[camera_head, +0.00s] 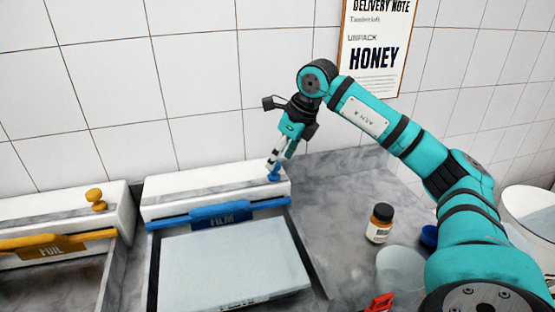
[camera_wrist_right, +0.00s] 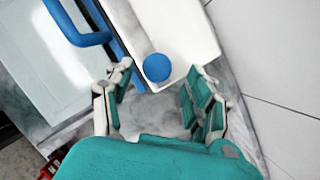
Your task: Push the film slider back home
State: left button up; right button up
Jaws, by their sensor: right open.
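The film slider's blue knob (camera_head: 275,173) sits at the right end of the white film dispenser (camera_head: 215,185), behind the blue bar marked FILM (camera_head: 222,217). My right gripper (camera_head: 279,163) is at the knob, pointing down. In the right wrist view my right gripper (camera_wrist_right: 158,92) is open, and the round blue knob (camera_wrist_right: 157,67) shows between and slightly beyond its fingers. I cannot tell whether a finger touches the knob. My left gripper is not in view.
A foil dispenser (camera_head: 60,215) with a yellow knob (camera_head: 96,198) stands at the left. A pale tray (camera_head: 235,270) lies in front of the film bar. A small jar (camera_head: 379,223), a clear bowl (camera_head: 400,268) and a red object (camera_head: 380,303) are at the right.

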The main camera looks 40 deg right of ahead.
jog(key=v, duration=1)
